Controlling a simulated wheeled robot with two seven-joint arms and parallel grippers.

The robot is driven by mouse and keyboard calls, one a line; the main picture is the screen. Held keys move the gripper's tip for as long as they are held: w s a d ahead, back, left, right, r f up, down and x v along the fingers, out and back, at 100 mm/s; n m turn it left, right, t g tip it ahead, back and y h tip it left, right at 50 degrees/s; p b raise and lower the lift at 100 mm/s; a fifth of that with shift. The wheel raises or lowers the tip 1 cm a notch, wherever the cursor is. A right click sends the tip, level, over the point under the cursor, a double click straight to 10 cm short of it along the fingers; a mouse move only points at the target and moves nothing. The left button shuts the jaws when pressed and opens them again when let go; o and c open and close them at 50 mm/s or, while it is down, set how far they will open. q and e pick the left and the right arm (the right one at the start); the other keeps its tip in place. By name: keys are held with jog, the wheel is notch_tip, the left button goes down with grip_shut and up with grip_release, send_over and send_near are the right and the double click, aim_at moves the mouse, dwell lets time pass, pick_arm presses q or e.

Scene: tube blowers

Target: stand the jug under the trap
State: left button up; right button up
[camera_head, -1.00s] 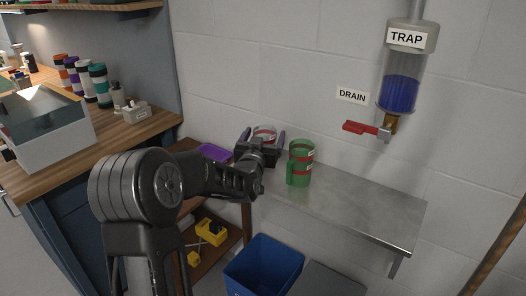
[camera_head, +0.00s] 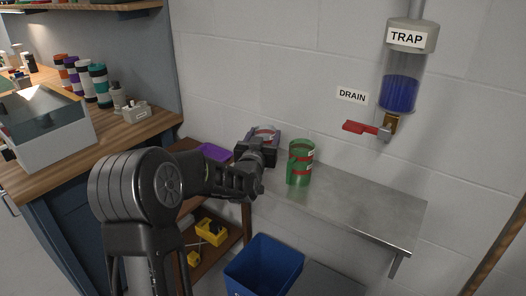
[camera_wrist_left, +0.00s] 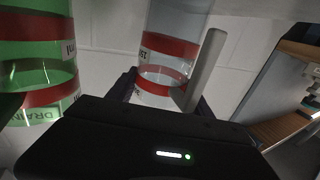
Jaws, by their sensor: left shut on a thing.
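The trap (camera_head: 402,90) hangs on the wall at upper right, a clear cylinder partly filled with blue liquid. A red-handled valve (camera_head: 362,128) sits at its bottom. A green jug (camera_head: 300,166) with red bands stands on the steel shelf (camera_head: 365,208), left of the trap. It also shows at the left of the left wrist view (camera_wrist_left: 36,60), with lettering that seems to read DRAIN. My left gripper (camera_head: 264,140) is shut on a clear jug (camera_wrist_left: 165,62) with red bands, at the shelf's left end, beside the green jug. The clear jug's base is hidden. My right gripper is out of view.
A DRAIN sign (camera_head: 352,95) is on the wall. The shelf is bare right of the green jug, below the trap. A blue bin (camera_head: 262,268) stands below. A wooden rack with a purple tray (camera_head: 214,152) and a workbench (camera_head: 140,133) are at left.

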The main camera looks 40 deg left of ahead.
pick_arm(q)
grip_shut()
jog(key=shift+r, duration=0.1)
notch_tip(320, 180, up, 10)
dwell(0.5)
dwell(0.4)
